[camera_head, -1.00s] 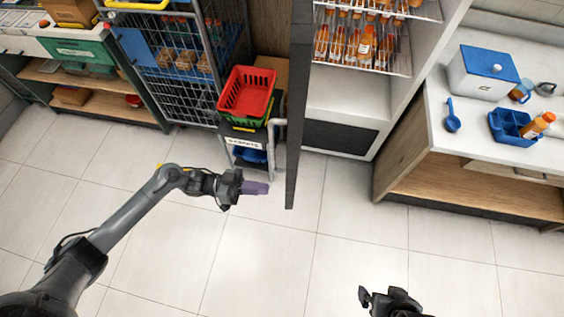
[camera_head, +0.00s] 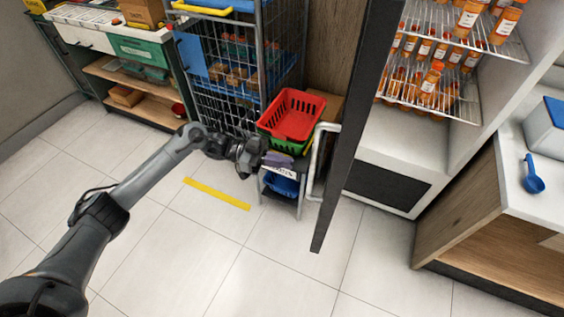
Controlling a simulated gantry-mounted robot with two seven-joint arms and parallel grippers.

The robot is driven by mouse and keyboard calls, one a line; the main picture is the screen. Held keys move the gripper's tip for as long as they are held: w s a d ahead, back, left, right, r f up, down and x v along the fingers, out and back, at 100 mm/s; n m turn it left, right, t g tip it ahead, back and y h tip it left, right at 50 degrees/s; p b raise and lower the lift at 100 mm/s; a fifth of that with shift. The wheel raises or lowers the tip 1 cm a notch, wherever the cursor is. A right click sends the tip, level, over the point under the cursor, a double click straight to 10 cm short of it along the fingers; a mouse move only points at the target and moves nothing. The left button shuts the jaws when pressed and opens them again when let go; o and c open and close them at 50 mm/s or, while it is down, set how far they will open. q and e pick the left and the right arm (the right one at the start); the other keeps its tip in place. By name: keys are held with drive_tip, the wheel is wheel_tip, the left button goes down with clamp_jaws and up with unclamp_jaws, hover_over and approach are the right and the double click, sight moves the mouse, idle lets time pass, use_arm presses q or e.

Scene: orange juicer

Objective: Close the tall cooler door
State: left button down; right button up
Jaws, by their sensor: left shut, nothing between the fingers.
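The tall cooler (camera_head: 398,157) stands at the centre right with bottles of orange juice (camera_head: 412,88) on its wire shelves. Its dark door (camera_head: 351,120) is open and seen nearly edge-on, sticking out toward me. A pale bar handle (camera_head: 316,160) is on the door's left side. My left gripper (camera_head: 278,160) is shut and empty. It is left of the door and its handle, in front of the basket stand in the picture, and appears apart from the door. My right gripper is out of view.
Red and green baskets (camera_head: 291,114) sit on a small stand with a blue basket (camera_head: 281,186) below. A wire cage cart (camera_head: 222,75) is behind. A wooden counter (camera_head: 460,205) with a blue scoop (camera_head: 533,175) is at right. The tiled floor in front is clear.

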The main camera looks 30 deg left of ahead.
use_arm(q)
drive_tip(key=b+x, duration=0.1)
drive_tip(key=x, duration=1)
drive_tip(key=shift+d, duration=0.15)
